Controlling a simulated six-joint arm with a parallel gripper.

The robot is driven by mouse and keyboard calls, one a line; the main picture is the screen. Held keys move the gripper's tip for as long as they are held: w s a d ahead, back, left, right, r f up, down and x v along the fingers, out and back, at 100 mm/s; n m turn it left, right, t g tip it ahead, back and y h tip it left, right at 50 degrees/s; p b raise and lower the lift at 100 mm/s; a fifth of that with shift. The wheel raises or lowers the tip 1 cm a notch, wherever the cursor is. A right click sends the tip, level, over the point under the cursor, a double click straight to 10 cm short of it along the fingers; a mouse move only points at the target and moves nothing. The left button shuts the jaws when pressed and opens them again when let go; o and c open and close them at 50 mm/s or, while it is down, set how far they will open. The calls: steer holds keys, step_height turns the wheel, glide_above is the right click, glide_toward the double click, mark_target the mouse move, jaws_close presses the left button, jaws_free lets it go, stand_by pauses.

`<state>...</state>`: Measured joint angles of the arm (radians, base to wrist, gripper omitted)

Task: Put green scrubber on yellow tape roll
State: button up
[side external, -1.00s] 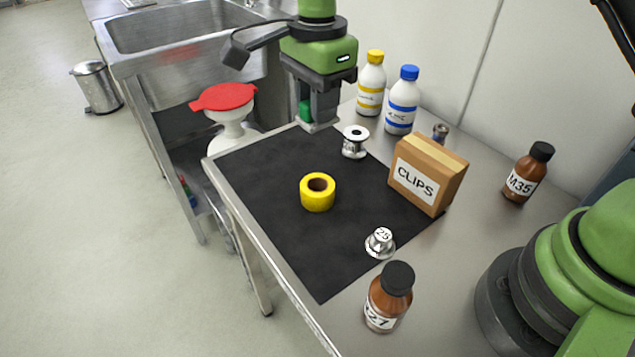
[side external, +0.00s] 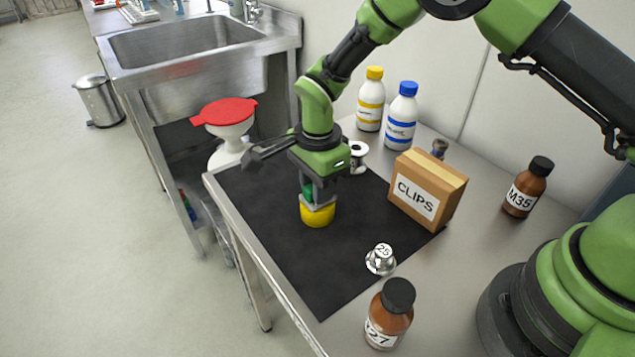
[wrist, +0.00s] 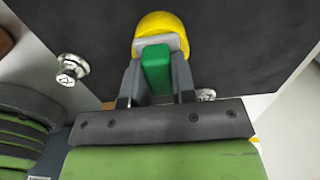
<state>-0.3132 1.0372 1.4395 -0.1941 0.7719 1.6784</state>
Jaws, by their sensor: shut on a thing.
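The yellow tape roll (side external: 317,215) stands on the black mat (side external: 270,228), and its top is mostly hidden by my gripper. My gripper (side external: 318,199) is directly over the roll, pointing down, and is shut on the green scrubber (side external: 307,191). In the wrist view the green scrubber (wrist: 157,70) sits between the two fingers (wrist: 158,80), with the yellow tape roll (wrist: 160,24) just beyond the fingertips. I cannot tell whether the scrubber touches the roll.
A clips box (side external: 428,190) stands right of the roll. A silver weight (side external: 381,259) and a brown bottle (side external: 389,314) are nearer the front. A white-and-black spool (side external: 358,157) is behind my gripper. Two white bottles (side external: 401,117) stand at the back. The mat's left side is clear.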

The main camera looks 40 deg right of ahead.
steer(key=shift+f, duration=0.15)
steer(key=o, duration=0.9)
